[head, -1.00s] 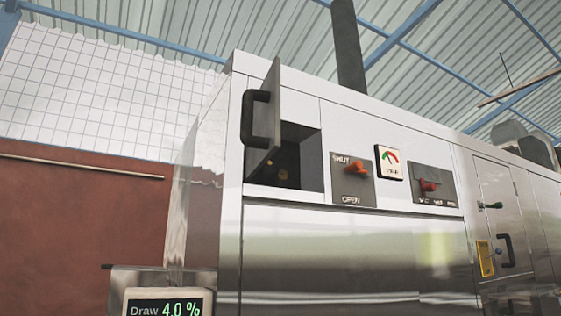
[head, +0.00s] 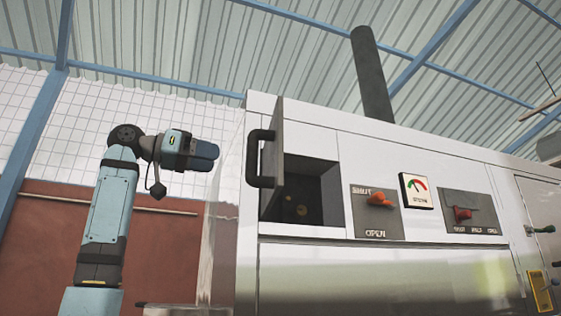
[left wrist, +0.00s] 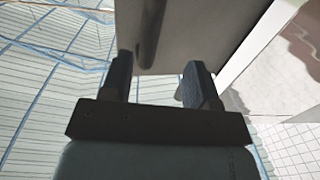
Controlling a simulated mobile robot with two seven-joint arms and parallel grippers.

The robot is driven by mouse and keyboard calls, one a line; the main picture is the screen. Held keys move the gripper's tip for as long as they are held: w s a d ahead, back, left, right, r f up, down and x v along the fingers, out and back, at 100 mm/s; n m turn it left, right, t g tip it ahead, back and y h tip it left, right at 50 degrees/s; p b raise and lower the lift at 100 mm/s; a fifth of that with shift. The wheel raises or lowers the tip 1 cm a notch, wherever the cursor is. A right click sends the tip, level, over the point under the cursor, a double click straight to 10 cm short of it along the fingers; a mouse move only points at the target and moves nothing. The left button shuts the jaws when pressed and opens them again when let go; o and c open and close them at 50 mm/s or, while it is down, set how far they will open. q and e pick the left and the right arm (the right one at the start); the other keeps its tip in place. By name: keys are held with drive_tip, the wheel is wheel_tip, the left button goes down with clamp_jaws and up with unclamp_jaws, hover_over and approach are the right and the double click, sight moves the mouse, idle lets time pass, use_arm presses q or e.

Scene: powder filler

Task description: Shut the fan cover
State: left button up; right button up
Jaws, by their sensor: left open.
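The fan cover (head: 272,155) is a flat grey door with a black bar handle (head: 256,158), standing open and edge-on at the left of a dark square opening (head: 312,192) in the steel machine. My left gripper (head: 212,155) is left of the handle at about its height, apart from it in the picture. In the left wrist view the two dark fingers of this gripper (left wrist: 160,82) are spread with nothing between them. Beyond them is a pale panel, apparently the cover (left wrist: 205,35), with a dark bar that looks like its handle (left wrist: 150,32). My right gripper is out of view.
The machine's left side wall (head: 222,215) is near my left arm. The space left of the cover is otherwise free.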

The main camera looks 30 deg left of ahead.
sight(256, 157)
use_arm(q)
drive_tip(key=p+x, duration=0.1)
drive_tip(key=x, duration=0.2)
drive_tip(key=r+p+x, duration=0.1)
drive_tip(key=x, duration=0.3)
drive_tip(key=r+p+x, duration=0.1)
drive_tip(key=p+x, duration=0.1)
drive_tip(key=x, duration=0.2)
drive_tip(key=shift+s+d, duration=0.3)
drive_tip(key=shift+d, duration=0.1)
drive_tip(key=shift+w+d+f, duration=0.1)
drive_tip(key=shift+w+d, duration=0.2)
drive_tip(key=shift+w, duration=0.1)
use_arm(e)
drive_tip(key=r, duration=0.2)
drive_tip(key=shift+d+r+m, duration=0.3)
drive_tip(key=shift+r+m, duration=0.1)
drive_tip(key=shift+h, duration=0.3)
use_arm(q)
drive_tip(key=c, duration=1)
clamp_jaws()
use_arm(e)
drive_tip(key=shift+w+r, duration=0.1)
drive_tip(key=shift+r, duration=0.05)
